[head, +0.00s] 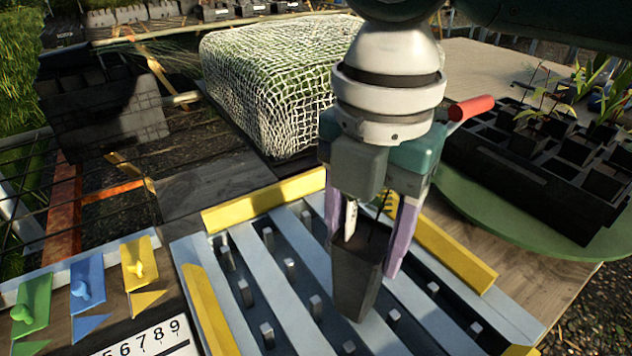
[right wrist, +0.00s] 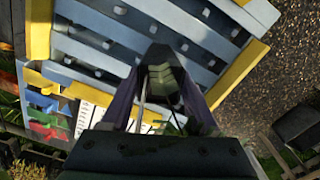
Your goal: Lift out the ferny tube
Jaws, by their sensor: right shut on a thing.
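My right gripper (head: 375,228) has its purple fingers shut on a dark square tube (head: 356,285), one finger on either side near its top. The tube stands nearly upright, tapering downward, over the slatted blue-grey rack (head: 285,290) with yellow edges. A white strip and a bit of yellow show at its mouth. In the right wrist view the tube (right wrist: 160,57) sits between the fingers, with pale green, leaf-like shapes inside. Whether its bottom touches the rack I cannot tell. The plant is mostly hidden by the gripper. My left gripper is not in view.
A black multi-cell tray (head: 560,165) with several seedlings stands on a green round board (head: 480,215) at right. A netted green block (head: 270,85) lies behind the rack. Coloured tags (head: 88,285) and a number strip (head: 150,340) lie at left. Small pegs stand between the slats.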

